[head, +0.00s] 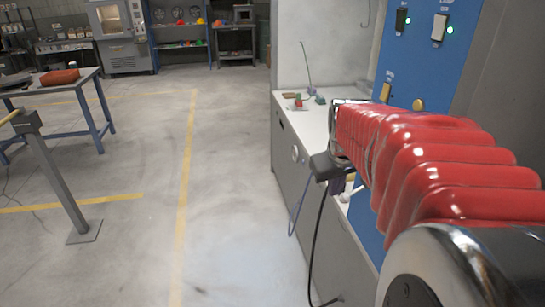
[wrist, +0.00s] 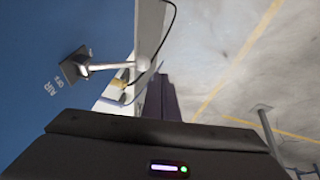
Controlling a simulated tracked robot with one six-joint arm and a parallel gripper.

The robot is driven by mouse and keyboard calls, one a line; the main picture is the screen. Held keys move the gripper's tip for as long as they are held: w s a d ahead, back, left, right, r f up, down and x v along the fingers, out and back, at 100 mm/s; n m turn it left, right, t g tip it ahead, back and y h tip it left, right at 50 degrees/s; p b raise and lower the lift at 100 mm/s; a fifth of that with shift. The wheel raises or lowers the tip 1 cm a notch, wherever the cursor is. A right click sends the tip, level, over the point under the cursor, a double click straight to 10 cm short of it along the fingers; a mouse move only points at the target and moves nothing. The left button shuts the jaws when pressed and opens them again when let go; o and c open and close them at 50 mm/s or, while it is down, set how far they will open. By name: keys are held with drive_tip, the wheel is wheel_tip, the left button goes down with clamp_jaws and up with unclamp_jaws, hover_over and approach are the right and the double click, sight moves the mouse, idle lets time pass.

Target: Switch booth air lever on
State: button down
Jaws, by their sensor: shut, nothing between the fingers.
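The air lever (wrist: 115,66) shows in the wrist view as a metal rod with a pale ball end, on a dark square base. It sticks out from the blue panel (wrist: 40,100) beside lettering that reads AIR and OFF. My gripper (wrist: 160,82) is shut and empty, its dark fingers pointing up the picture. The fingertips are just below and right of the ball end; I cannot tell whether they touch it. In the head view my gripper (head: 338,184) shows dark below my red-sleeved arm, which hides much of the panel and the lever's base.
Two switches with green lights, one black (head: 402,20) and one white (head: 439,28), sit high on the panel. Two yellowish knobs are below them. A white counter (head: 308,118) holds small items. Open floor (head: 235,200) lies left; a grey post (head: 62,185) stands there.

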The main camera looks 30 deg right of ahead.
drive_tip(key=s+a+r, duration=0.2)
drive_tip(key=a+r, duration=0.5)
drive_tip(key=r, duration=0.2)
drive_tip(key=shift+r, duration=0.15)
drive_tip(key=shift+s, duration=0.1)
drive_tip(key=s+a+f+n+t+y, duration=0.1)
drive_tip(key=s+a+f, duration=0.2)
drive_tip(key=a, duration=0.6)
drive_tip(key=s+a+f+n+t+y, duration=0.1)
drive_tip(key=s+a+f, duration=0.3)
drive_tip(key=a+f, duration=0.3)
drive_tip(key=a, duration=0.3)
drive_tip(key=shift+s+a+f+n+y, duration=0.15)
drive_tip(key=shift+s+a+n+y, duration=0.15)
drive_tip(key=shift+y, duration=0.1)
drive_tip(key=shift+d, duration=0.2)
idle(0.4)
